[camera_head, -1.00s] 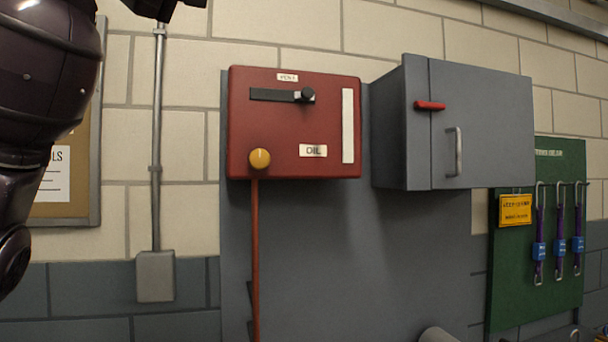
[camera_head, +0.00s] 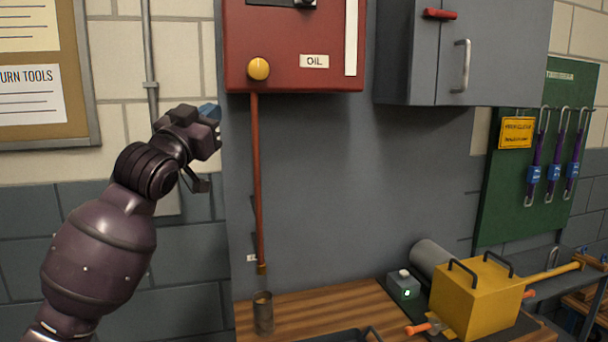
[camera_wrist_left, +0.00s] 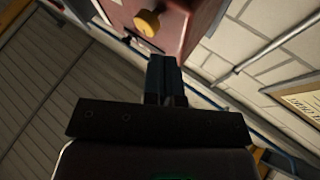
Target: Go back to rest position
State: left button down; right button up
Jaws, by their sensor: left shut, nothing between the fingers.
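My left gripper (camera_head: 211,112) is raised in front of the wall, left of the red oil box (camera_head: 290,45) and a little below its yellow knob (camera_head: 258,69). It is shut and empty. In the left wrist view its two dark fingers (camera_wrist_left: 165,62) lie together, with the yellow knob (camera_wrist_left: 148,23) beyond them. My left arm comes up from the lower left. My right gripper is not in view.
A wooden bench (camera_head: 330,306) stands below with a metal cup (camera_head: 263,314) under the red pipe. A yellow casing (camera_head: 478,300) and a small green-lit box (camera_head: 403,287) are at right. A grey cabinet (camera_head: 415,60) and a green tool board (camera_head: 500,205) hang on the wall.

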pick_arm(q)
jog(key=s+a+f+n+g+y, duration=0.1)
jog(key=s+a+f+y, duration=0.15)
jog(key=f, duration=1.05)
jog(key=s+a+f+g+y, duration=0.1)
jog(key=s+f, duration=0.2)
jog(key=f, duration=0.9)
jog(key=s+a+f+n+g+y, duration=0.1)
jog(key=s+a+f+y, duration=0.15)
jog(key=f, duration=1.05)
jog(key=s+a+f+n+g+y, duration=0.1)
jog(key=s+a+f+n+g, duration=0.1)
jog(key=s+f, duration=1.1)
jog(key=s+a+f+n+g+y, duration=0.1)
jog(key=s+f+g, duration=0.3)
jog(key=s+f, duration=0.9)
jog(key=shift+s+a+f+n+g+y, duration=0.3)
jog(key=shift+a+f+n+y, duration=0.15)
jog(key=shift+a, duration=0.35)
jog(key=shift+r, duration=0.1)
